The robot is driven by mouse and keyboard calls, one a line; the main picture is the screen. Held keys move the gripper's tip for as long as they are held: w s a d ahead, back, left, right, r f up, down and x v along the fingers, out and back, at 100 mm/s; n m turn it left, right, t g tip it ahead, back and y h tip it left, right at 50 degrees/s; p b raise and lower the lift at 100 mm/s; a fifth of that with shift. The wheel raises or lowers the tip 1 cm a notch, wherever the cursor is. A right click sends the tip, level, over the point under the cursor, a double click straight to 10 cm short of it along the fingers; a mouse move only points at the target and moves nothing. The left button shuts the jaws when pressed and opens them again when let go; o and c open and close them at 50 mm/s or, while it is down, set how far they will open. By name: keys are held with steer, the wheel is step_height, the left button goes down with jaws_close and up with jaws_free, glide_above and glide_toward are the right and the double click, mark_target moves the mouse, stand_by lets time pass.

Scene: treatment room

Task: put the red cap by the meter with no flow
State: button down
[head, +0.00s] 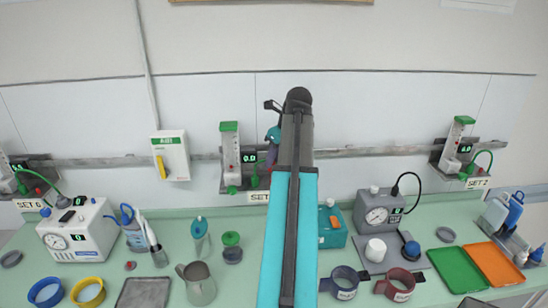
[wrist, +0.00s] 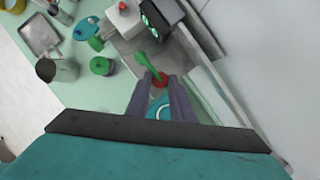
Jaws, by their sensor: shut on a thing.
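My gripper (wrist: 161,82) is shut on a small red piece (wrist: 160,80), which looks like the red cap; the fingers partly cover it. A green part (wrist: 149,60) lies right beyond it, and I cannot tell whether they touch. In the head view my gripper (head: 270,160) is mostly hidden behind my arm, beside the middle meter (head: 230,155). That meter's display (head: 249,158) seems to read 0.0.
A metal rail (head: 380,151) runs along the wall behind the bench. A white device (head: 80,235) is left; a grey gauge box (head: 378,212) and mugs are right.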

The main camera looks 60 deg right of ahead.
steer(key=shift+f, duration=1.55)
steer(key=shift+f, duration=1.55)
stand_by(2.5)
steer(key=c, duration=1.5)
jaws_free()
steer(key=shift+r, duration=0.1)
steer(key=shift+r, duration=3.4)
